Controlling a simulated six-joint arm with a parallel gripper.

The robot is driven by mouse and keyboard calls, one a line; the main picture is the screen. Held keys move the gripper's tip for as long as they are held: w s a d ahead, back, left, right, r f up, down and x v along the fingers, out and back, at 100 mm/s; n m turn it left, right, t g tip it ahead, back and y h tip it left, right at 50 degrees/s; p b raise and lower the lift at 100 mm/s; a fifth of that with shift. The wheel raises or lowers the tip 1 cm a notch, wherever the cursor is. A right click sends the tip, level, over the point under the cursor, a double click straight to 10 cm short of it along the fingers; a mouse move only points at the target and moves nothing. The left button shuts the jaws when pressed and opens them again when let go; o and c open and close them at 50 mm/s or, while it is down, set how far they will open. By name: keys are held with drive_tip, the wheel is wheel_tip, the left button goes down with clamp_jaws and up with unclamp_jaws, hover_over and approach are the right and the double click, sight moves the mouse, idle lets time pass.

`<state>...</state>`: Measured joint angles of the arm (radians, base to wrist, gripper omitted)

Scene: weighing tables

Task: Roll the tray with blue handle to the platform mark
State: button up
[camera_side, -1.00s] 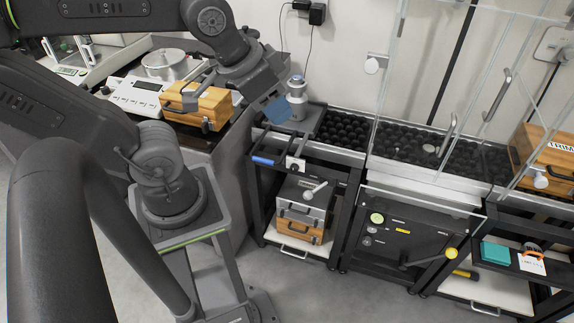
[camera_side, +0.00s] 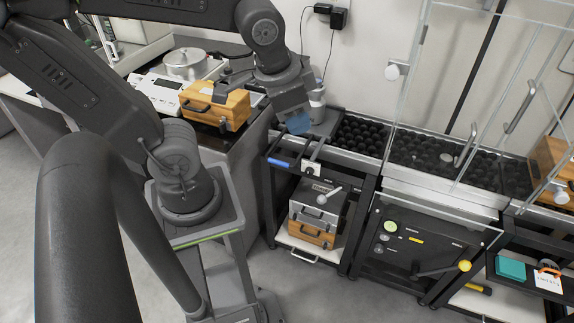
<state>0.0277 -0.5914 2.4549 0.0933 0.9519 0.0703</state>
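A blue handle (camera_side: 281,162) sits at the upper front left corner of the black-framed cart (camera_side: 268,205). The tray's body cannot be told apart from the cart's dark top. I cannot make out a platform mark. My gripper (camera_side: 297,120) hangs above and slightly right of the blue handle, apart from it in the picture. A blue part shows at its lower end. Its fingers are too unclear to tell whether it is open or shut, and no held object is clear.
A wooden case (camera_side: 215,107) stands on the counter at left. A grey case (camera_side: 318,203) sits on a wooden case (camera_side: 312,232) in the left cart. Open floor lies in front.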

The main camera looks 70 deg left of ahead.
drive_tip(key=w+a+f+m+g+y, duration=0.1)
drive_tip(key=a+f+m+g+y, duration=0.15)
drive_tip(key=f+m, duration=0.2)
drive_tip(key=w+a+f+m+g+y, duration=0.1)
drive_tip(key=w+f+m+g+y, duration=0.15)
drive_tip(key=f+g, duration=0.2)
drive_tip(key=m+t+y, duration=1.1)
drive_tip(key=m+y, duration=0.2)
drive_tip(key=m, duration=1.8)
approach(279, 162)
drive_tip(key=x, duration=1)
drive_tip(key=shift+a+f, duration=0.1)
drive_tip(key=shift+f, duration=0.2)
drive_tip(key=shift+c, duration=0.5)
clamp_jaws()
